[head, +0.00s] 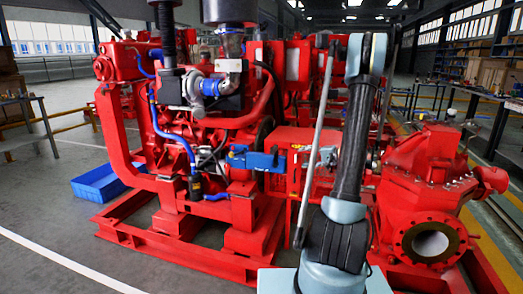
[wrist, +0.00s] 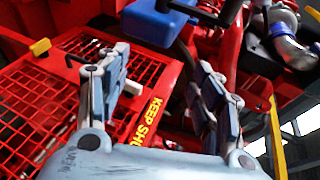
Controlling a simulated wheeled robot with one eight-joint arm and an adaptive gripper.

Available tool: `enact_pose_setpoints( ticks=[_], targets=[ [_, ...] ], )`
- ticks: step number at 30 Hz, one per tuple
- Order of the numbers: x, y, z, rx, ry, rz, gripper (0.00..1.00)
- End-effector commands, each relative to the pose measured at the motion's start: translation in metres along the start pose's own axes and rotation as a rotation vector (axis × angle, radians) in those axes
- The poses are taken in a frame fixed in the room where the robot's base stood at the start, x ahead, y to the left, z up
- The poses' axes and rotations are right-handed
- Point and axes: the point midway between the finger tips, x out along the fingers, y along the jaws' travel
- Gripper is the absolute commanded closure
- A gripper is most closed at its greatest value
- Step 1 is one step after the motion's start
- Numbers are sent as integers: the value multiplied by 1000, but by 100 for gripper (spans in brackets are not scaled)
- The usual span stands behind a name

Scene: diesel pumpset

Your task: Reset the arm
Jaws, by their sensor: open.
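My gripper (wrist: 160,66) shows in the wrist view with its two light blue-grey fingers spread apart. It is open, and nothing is between the fingertips. Beyond it is a blue box-shaped part (wrist: 155,22); I cannot tell how far away it is. My arm (head: 352,120), with a dark sleeve and pale links, rises in the right middle of the head view and hides part of the machine. I cannot make out my gripper in the head view.
The red diesel engine (head: 225,130) and pump (head: 425,180) stand on a red base frame (head: 180,250). A blue crate (head: 98,184) lies on the floor at left. In the wrist view, a red mesh guard (wrist: 50,95) is at left. Grey floor is clear at front left.

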Motion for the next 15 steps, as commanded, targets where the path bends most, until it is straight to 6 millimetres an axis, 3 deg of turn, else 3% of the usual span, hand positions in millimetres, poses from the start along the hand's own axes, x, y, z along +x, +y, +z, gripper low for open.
enact_pose_setpoints(
  ticks=[6,15],
  targets=[
    [-1,-25,42,-39,-40,117,40],
    [-12,-46,102,-100,-88,277,40]
  ],
)
